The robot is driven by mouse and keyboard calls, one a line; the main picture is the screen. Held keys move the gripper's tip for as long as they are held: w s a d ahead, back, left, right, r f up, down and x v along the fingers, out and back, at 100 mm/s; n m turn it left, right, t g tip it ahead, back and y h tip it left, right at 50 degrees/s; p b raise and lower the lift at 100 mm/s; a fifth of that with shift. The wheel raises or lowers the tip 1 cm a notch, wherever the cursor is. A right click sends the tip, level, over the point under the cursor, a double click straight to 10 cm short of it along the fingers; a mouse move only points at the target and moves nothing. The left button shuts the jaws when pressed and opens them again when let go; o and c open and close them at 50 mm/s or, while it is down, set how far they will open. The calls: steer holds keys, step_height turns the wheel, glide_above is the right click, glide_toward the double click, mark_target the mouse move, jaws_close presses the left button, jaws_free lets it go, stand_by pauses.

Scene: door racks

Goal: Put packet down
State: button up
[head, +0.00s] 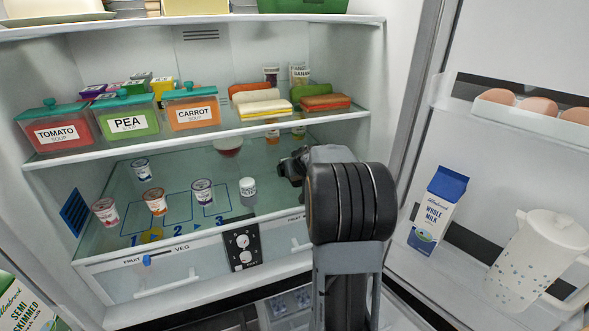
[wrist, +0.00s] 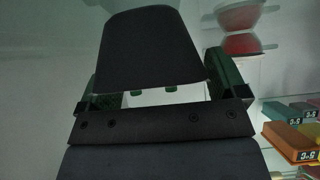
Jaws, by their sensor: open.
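My gripper (head: 292,168) is in front of the fridge's lower glass shelf, below the middle shelf. Its two fingers are apart in the wrist view (wrist: 170,97). A pale patch shows between them; I cannot tell whether it is a packet or the background. Which packet the task means is not clear. Orange and green packets also show at the right edge of the wrist view (wrist: 293,141).
Several small pots, including one with a dark lid (head: 203,192), stand on the lower shelf (head: 225,206). Soup tubs (head: 127,122) line the middle shelf. The open door holds milk (head: 438,208), a jug (head: 537,257) and eggs.

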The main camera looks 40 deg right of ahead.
steer(key=shift+r, duration=0.1)
steer(key=shift+s+r, duration=0.2)
steer(key=shift+r, duration=0.1)
steer(key=s+a+r+m+t+h+p, duration=0.1)
steer(key=s+a+r+h+p, duration=0.3)
steer(key=s+a+r, duration=0.65)
steer(key=s+a+f+n+g+y, duration=0.2)
steer(key=s+a+f+g+y, duration=0.1)
steer(key=s+a, duration=0.4)
steer(key=s+a+f+n+g+y, duration=0.2)
steer(key=s+a+f+g+y, duration=0.1)
steer(key=s+a, duration=0.4)
steer(key=shift+s+a+f+g+y, duration=0.35)
steer(key=shift+a+f, duration=0.5)
steer(key=shift+a, duration=0.35)
